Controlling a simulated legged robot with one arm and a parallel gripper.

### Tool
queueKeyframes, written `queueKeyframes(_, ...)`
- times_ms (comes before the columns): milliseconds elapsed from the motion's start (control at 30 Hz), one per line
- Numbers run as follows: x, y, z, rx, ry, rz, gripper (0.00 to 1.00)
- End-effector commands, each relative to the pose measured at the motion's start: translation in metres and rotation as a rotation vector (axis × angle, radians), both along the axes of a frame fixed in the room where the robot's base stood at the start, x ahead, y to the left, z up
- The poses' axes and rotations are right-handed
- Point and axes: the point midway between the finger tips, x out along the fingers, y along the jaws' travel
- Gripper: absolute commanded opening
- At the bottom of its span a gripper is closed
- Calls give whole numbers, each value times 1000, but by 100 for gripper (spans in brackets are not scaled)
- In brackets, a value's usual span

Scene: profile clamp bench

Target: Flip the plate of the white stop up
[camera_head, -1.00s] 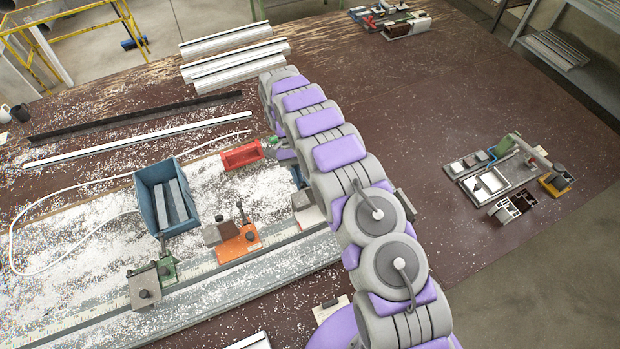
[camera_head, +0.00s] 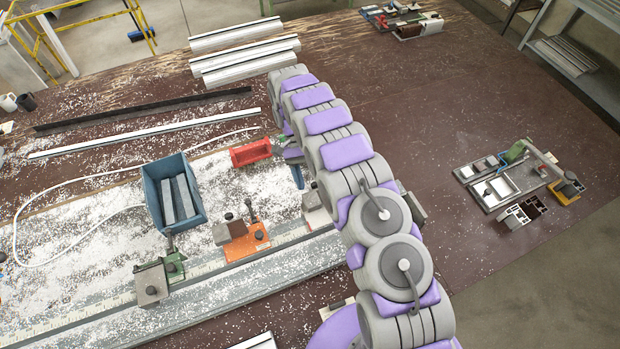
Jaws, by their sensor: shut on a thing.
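A pale block that looks like part of the white stop (camera_head: 316,210) shows at the rail, just left of my arm. My arm covers the rest of it, so I cannot tell how its plate lies. The orange stop (camera_head: 247,243) stands on the rail to its left, with a grey block and an upright lever. The green stop (camera_head: 173,264) with a grey block is farther left. My arm arches from the lower right to the upper middle and bends down behind itself.
A blue bin (camera_head: 173,193) with grey bars and a red tray (camera_head: 251,152) stand behind the rail (camera_head: 215,289). White chips cover the bench around them. Profiles (camera_head: 245,62) lie at the back. A tray of parts (camera_head: 492,181) is at right; the brown bench between is mostly clear.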

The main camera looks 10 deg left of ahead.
Motion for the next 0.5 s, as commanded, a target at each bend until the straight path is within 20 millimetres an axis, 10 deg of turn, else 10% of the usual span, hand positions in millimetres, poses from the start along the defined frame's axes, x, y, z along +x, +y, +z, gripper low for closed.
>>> queueKeyframes(500, -1, -3, 3, 2, -2, -2, 50)
